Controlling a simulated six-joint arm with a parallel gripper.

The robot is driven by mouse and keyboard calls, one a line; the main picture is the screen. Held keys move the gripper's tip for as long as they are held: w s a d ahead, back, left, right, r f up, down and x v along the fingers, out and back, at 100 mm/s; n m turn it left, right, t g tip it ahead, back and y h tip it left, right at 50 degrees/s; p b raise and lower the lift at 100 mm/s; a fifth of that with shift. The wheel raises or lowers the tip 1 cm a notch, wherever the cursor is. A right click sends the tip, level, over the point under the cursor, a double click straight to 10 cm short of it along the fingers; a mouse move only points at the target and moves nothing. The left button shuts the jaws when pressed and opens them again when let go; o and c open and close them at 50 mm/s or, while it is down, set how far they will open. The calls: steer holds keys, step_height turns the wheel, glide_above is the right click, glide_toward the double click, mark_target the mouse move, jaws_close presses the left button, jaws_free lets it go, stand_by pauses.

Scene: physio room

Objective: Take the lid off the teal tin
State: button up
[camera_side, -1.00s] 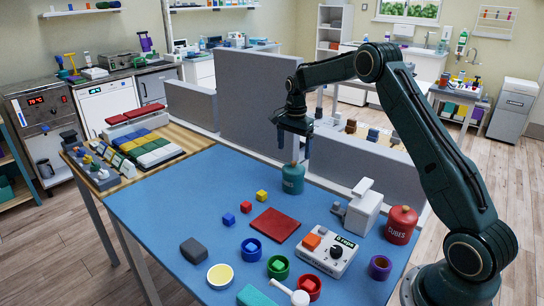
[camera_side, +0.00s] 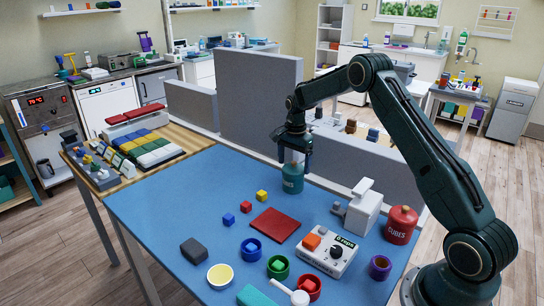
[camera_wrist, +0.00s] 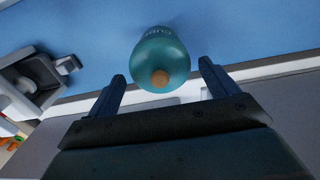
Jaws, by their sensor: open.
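The teal tin (camera_side: 292,183) stands upright on the blue table top, in front of the tall grey panel. Its domed teal lid (camera_wrist: 162,52) with a tan knob (camera_wrist: 160,78) fills the upper middle of the wrist view, with part of some lettering beyond it. My gripper (camera_side: 294,162) is open and points down over the tin, its fingers at about lid height. In the wrist view, my gripper (camera_wrist: 162,74) has one finger on each side of the lid, with a gap visible on both sides. In the side view the lid is mostly hidden by the fingers.
Grey panels (camera_side: 262,95) stand close behind the tin. A white device (camera_side: 363,208) and a red tin (camera_side: 401,225) marked CUBES stand to the right. A red mat (camera_side: 275,225), small cubes and round cups lie nearer. The blue table (camera_side: 180,200) is clear to the left.

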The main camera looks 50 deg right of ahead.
stand_by(0.4)
steer(key=c, duration=1)
steer(key=shift+f, duration=0.1)
steer(key=shift+c, duration=1.4)
